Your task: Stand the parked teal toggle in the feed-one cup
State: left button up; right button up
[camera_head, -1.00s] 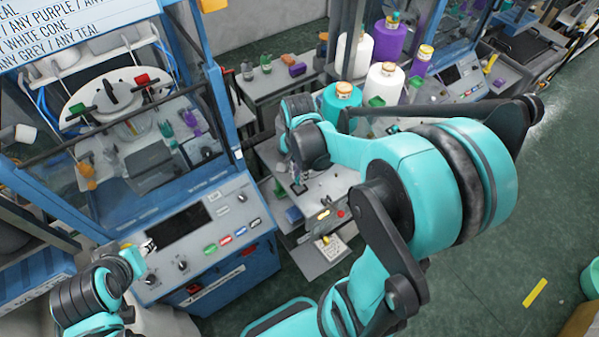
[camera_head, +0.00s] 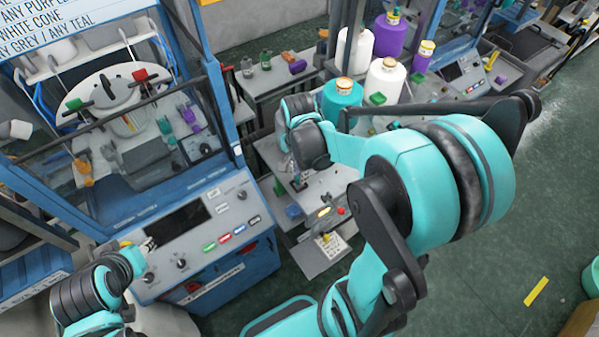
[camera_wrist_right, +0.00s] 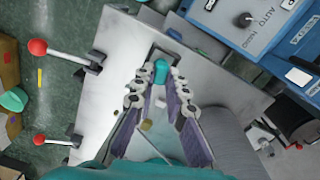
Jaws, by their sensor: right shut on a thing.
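The teal toggle (camera_wrist_right: 160,72) is between the fingertips of my right gripper (camera_wrist_right: 156,88) in the right wrist view. The gripper is shut on it. Just beyond the toggle is a dark square recess (camera_wrist_right: 153,53) in the pale bench top; I cannot tell whether the toggle touches it, or if it is the feed-one cup. In the head view my right gripper (camera_head: 299,183) is small, over the bench between the machines, and its toggle is not clear. My left gripper (camera_head: 149,244) is by the blue machine's panel; its jaws are too small to read.
The blue machine (camera_head: 200,250) with knobs and buttons stands at left. A teal cone (camera_head: 340,100) and white and purple cones stand behind my right arm. Two red-knobbed levers (camera_wrist_right: 38,46) (camera_wrist_right: 40,139) are at the bench's left in the wrist view. Green floor is open at right.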

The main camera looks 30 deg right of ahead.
jog(key=shift+f+b, duration=0.65)
jog(key=shift+f, duration=0.15)
jog(key=o, duration=0.8)
jog(key=shift+c, duration=0.2)
jog(key=shift+r, duration=0.1)
notch_tip(320, 180, up, 12)
